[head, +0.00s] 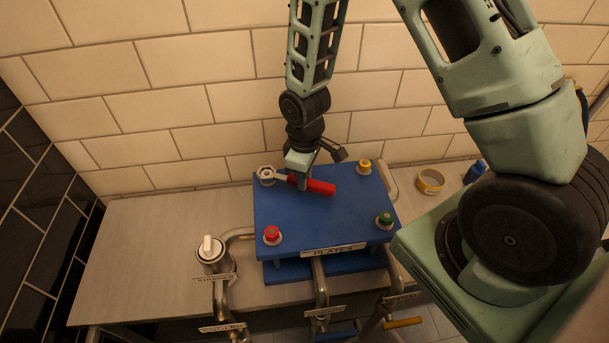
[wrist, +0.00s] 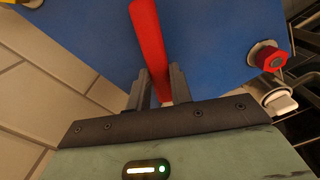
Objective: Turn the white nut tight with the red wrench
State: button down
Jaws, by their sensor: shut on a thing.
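The white nut (head: 266,174) sits at the back left corner of the blue plate block (head: 325,225). The red wrench (head: 320,187) lies low over the plate, its red handle pointing right and its grey head toward the white nut. The head appears to reach the nut; I cannot tell whether it is fitted around it. My gripper (head: 301,182) is above the plate, shut on the red handle. In the wrist view the handle (wrist: 150,45) passes between the two fingers of my gripper (wrist: 158,90). The wrench head and the white nut are not visible there.
A red nut (head: 272,233), a green nut (head: 385,219) and a yellow nut (head: 364,166) hold the other corners. A white-handled valve (head: 210,250) and pipes stand at the left. A yellow tape roll (head: 430,181) and a blue object (head: 475,171) lie right. The left counter (head: 140,245) is clear.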

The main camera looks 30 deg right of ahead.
jog(key=shift+r, duration=0.35)
jog(key=shift+r+p, duration=2.05)
jog(key=shift+r, duration=0.2)
jog(key=shift+f, duration=0.1)
jog(key=d+f+m, duration=0.1)
jog(key=m, duration=0.1)
jog(key=d+f+m+b, duration=0.1)
jog(key=d+f+m, duration=0.1)
jog(key=w+d+f+m, duration=0.1)
jog(key=d+f+m, duration=0.1)
jog(key=m, duration=0.1)
jog(key=shift+w+d+b, duration=0.1)
jog(key=shift+d+b, duration=0.05)
jog(key=shift+b, duration=0.25)
jog(key=shift+d+f+m, duration=0.15)
jog(key=shift+m, duration=0.25)
